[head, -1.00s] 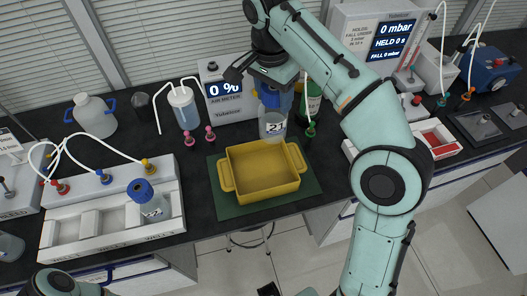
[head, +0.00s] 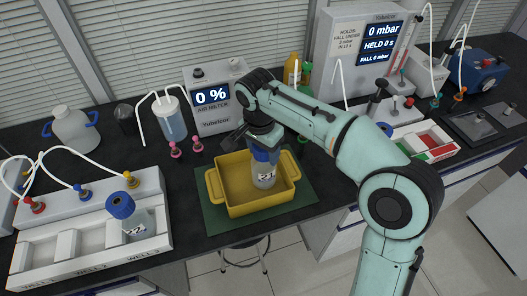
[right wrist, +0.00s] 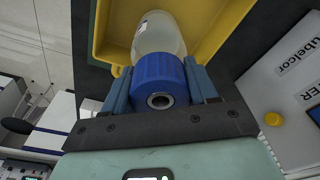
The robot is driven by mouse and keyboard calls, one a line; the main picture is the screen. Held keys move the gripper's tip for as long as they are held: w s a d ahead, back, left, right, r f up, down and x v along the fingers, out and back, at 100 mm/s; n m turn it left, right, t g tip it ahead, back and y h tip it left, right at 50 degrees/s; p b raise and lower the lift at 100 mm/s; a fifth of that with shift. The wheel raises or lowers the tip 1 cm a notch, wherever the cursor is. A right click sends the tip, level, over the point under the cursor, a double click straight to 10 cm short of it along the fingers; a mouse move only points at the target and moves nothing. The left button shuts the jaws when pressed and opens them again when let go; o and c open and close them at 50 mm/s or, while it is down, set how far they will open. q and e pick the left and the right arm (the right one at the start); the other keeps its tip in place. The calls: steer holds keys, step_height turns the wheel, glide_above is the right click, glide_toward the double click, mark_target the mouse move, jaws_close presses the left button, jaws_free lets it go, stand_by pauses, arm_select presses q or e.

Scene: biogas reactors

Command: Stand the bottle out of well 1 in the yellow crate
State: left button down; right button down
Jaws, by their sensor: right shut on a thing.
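The bottle labelled 21 (head: 264,176), clear with a blue cap, is upright inside the yellow crate (head: 236,208), right of its middle. I cannot tell whether its base touches the crate floor. My right gripper (head: 262,150) is shut on its blue cap from above. In the right wrist view the two blue jaws (right wrist: 160,85) clasp the cap, with the bottle body (right wrist: 158,38) beyond and the yellow crate wall (right wrist: 108,42) beside it. A second blue-capped bottle, labelled 22 (head: 136,224), stands in the white well rack (head: 92,258) at the left. My left gripper is out of view.
The crate sits on a green mat (head: 300,200) near the bench's front edge. The air meter (head: 213,98) reads 0 % behind it, and two pink-topped fittings (head: 176,150) stand left of it. The pressure display unit (head: 350,60) stands behind my right arm.

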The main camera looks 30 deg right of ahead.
steer(key=shift+f, duration=0.1)
steer(key=shift+c, duration=1.5)
jaws_free()
steer(key=r+p, duration=0.1)
steer(key=r, duration=0.3)
steer(key=a+r+p, duration=0.1)
steer(key=r, duration=0.3)
steer(key=r+p, duration=0.1)
steer(key=r, duration=0.2)
steer(key=shift+s+a+r, duration=0.15)
steer(key=shift+a+r, duration=0.05)
steer(key=shift+r, duration=0.2)
steer(key=shift+s+r, duration=0.1)
steer(key=shift+r, duration=0.1)
